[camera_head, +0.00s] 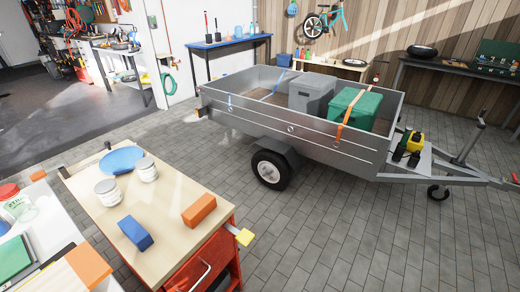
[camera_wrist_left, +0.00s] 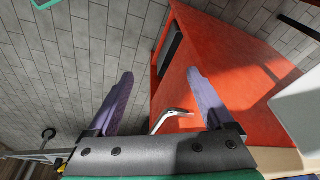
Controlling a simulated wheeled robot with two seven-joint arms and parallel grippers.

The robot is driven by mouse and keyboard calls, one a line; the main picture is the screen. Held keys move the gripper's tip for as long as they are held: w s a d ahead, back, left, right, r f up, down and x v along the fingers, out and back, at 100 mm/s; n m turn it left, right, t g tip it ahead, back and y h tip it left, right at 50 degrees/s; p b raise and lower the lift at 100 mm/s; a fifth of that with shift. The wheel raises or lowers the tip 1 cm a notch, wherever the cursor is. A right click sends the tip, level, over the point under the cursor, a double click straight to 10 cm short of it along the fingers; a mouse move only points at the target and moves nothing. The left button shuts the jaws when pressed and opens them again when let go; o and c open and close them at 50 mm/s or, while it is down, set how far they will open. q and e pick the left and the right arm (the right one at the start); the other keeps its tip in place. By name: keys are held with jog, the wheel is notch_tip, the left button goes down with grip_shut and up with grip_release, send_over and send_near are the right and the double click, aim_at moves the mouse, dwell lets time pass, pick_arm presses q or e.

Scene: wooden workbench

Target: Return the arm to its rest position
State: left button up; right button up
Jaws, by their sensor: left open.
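In the left wrist view my left gripper (camera_wrist_left: 160,73) is open, its two purple fingers apart with nothing held between them. Past the fingers is the red side of the workbench cabinet (camera_wrist_left: 235,75), with a bent metal handle (camera_wrist_left: 170,119) low between the fingers. I cannot tell how far the handle is from them. Neither of my arms or grippers shows clearly in the head view.
The wooden workbench (camera_head: 178,195) carries a blue plate (camera_head: 121,160), two white cans, a blue block (camera_head: 135,233) and an orange block (camera_head: 199,209). A metal trailer (camera_head: 300,140) stands beyond. Paved floor (camera_head: 350,235) between them is clear.

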pick_arm(q)
jog(key=s+a+f+g+b, duration=0.1)
jog(key=s+f, duration=0.3)
jog(key=f, duration=0.6)
jog(key=s+f, duration=0.5)
jog(key=f, duration=0.5)
jog(key=s+a+f+g, duration=0.1)
jog(key=s+a+f, duration=0.1)
jog(key=s+f, duration=0.5)
jog(key=s, duration=0.4)
jog(key=shift+a+f, duration=0.15)
jog(key=shift+f, duration=0.1)
